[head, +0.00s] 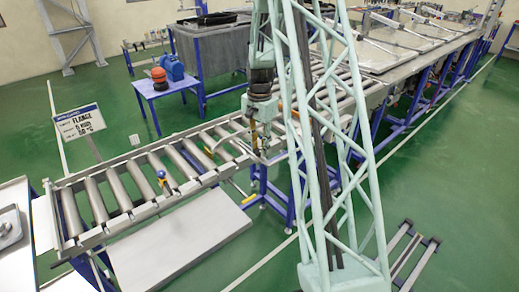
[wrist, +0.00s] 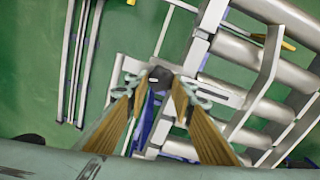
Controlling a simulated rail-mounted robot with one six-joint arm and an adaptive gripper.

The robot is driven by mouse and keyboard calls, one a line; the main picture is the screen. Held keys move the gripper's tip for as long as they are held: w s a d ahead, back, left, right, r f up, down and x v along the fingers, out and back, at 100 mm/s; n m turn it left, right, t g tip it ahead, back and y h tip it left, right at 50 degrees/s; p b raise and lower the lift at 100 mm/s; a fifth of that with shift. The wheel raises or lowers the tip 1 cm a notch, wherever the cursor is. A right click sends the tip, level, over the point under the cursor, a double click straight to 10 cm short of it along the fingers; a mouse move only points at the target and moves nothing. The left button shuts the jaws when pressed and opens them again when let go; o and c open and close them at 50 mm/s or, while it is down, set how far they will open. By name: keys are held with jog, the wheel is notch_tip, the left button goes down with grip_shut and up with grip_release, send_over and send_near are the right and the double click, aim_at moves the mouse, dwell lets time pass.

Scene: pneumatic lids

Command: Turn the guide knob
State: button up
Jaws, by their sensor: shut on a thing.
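The guide knob (wrist: 160,74) is a small dark piece between my fingertips in the wrist view, at the side of the roller conveyor. My gripper (wrist: 161,84) has two long yellow-brown fingers, and their tips close on the knob from both sides. In the head view my gripper (head: 260,148) points down at the near edge of the conveyor (head: 150,208). The knob is too small and too covered there to make out. A light grey guide rail (head: 234,148) lies over the rollers beside my gripper. How far the knob is turned cannot be told.
A grey panel (head: 180,245) lies below the conveyor. A blue table (head: 166,92) stands behind it. Tanks with lids (head: 410,40) are at the back right.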

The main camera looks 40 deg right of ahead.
jog(key=n+b, duration=0.2)
jog(key=n, duration=0.3)
jog(key=shift+w+n, duration=0.1)
jog(key=shift+n, duration=0.3)
jog(key=n+b, duration=0.1)
jog(key=n, duration=0.4)
jog(key=shift+a+n+b, duration=0.15)
jog(key=shift+n+b, duration=0.25)
jog(key=n+b, duration=0.1)
jog(key=n, duration=0.4)
jog(key=shift+w+a+n+b, duration=0.1)
jog(key=shift+n+b, duration=0.2)
jog(key=shift+n, duration=0.1)
jog(key=shift+n+y+b, duration=0.3)
jog(key=shift+n+b, duration=0.2)
jog(key=shift+n, duration=2)
jog(key=o, duration=0.8)
jog(key=shift+a, duration=0.1)
jog(key=shift+o, duration=0.2)
jog(key=shift+r, duration=0.15)
